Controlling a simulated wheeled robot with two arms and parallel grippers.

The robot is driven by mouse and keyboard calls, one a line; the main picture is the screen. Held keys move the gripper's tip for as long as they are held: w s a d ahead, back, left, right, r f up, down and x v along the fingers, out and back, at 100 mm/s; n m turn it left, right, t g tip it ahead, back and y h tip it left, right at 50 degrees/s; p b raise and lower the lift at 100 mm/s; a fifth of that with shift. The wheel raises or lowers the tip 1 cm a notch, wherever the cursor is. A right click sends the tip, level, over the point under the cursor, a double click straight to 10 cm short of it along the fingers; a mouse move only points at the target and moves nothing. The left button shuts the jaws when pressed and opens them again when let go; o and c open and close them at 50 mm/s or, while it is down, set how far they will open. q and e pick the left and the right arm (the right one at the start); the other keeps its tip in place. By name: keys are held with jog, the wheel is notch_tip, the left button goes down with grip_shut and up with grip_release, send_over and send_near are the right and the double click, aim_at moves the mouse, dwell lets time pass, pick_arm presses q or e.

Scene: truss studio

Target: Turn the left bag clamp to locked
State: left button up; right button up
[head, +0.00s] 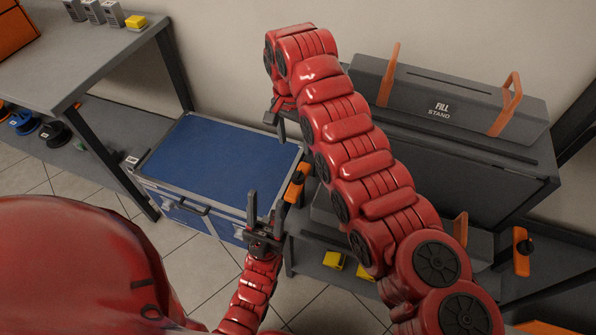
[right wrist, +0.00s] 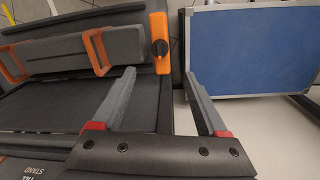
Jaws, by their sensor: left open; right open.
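The left bag clamp (head: 296,184) is an orange lever with a dark knob, at the left end of the dark grey fill stand (head: 455,165). In the right wrist view the clamp (right wrist: 160,28) lies just beyond the gap between my right fingertips. I cannot tell whether it is locked. My right gripper (head: 284,125) is open and empty above the clamp, partly hidden by its own arm. It also shows in the right wrist view (right wrist: 159,75). My left gripper (head: 267,207) is open and empty, its fingers pointing up, just left of the clamp in the picture.
A blue-topped case (head: 225,158) stands left of the stand. A grey bag with orange straps (head: 450,95) lies on the stand, another (right wrist: 60,55) lower down. A second orange clamp (head: 521,252) is at the stand's right end. A grey workbench (head: 75,55) is at upper left.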

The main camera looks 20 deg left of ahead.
aim_at(298, 173)
jog(key=f, duration=0.8)
jog(key=d+f, duration=0.1)
jog(key=f, duration=0.4)
jog(key=shift+a, duration=0.1)
grip_shut()
dwell(0.9)
